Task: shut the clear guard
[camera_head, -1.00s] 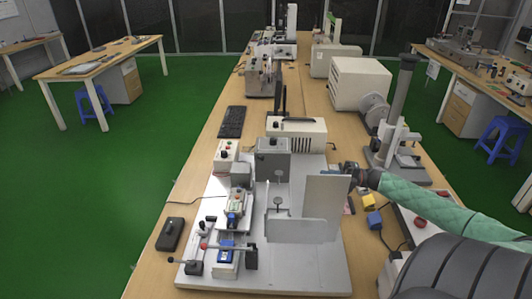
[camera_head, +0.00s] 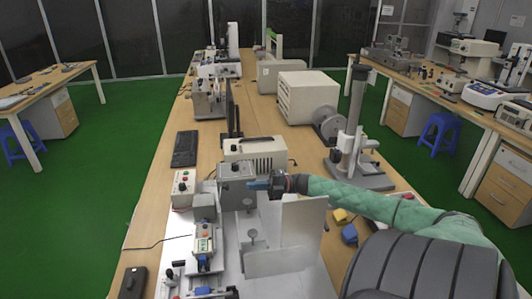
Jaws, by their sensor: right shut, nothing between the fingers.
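The guard (camera_head: 304,226) is a pale, see-through-looking panel standing upright on the right part of the light machine base plate. A lower panel (camera_head: 275,263) joins it at the front left. My right gripper (camera_head: 256,185) is shut and empty, its fingers pointing left. It is just above and to the left of the tall panel's top edge, in front of the grey box (camera_head: 236,172). I cannot tell whether it touches the panel. My left gripper is not in view.
A control box with buttons (camera_head: 183,187) and a small fixture (camera_head: 204,240) stand left of the guard. A beige instrument (camera_head: 255,150) is behind. A grey stand with a column (camera_head: 352,145) rises to the right, behind my arm. Yellow and blue pieces (camera_head: 345,225) lie right of the panel.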

